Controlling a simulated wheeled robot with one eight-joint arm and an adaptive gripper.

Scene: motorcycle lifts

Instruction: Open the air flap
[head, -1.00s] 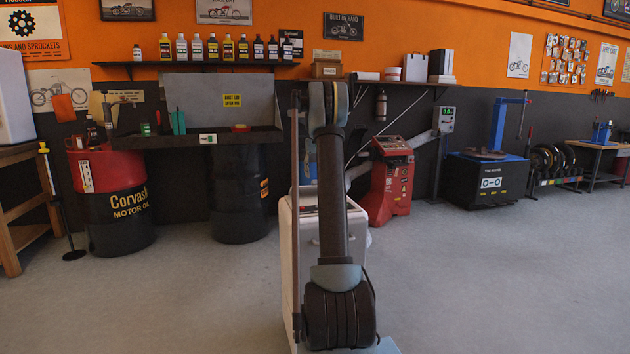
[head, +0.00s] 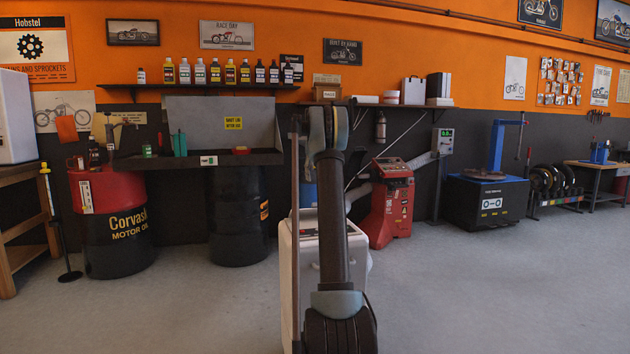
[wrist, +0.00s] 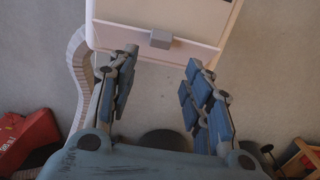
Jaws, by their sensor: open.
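A white boxy unit (wrist: 180,12) with a ribbed hose (wrist: 80,62) at its left stands at the top of the wrist view. A pale panel with a small grey tab (wrist: 160,39) runs along its near edge; this looks like the air flap, though I cannot tell for sure. My gripper (wrist: 158,65) is open and empty, its two blue-padded fingers on either side of the tab's line and apart from it. In the head view the white unit (head: 290,275) is partly hidden behind my arm, and my gripper is hidden there.
A red and black oil drum (head: 115,235) and a dark drum (head: 238,220) stand at the left. A red machine (head: 391,205) and a black tyre machine (head: 487,205) stand at the right. The grey floor is clear in front and to the right.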

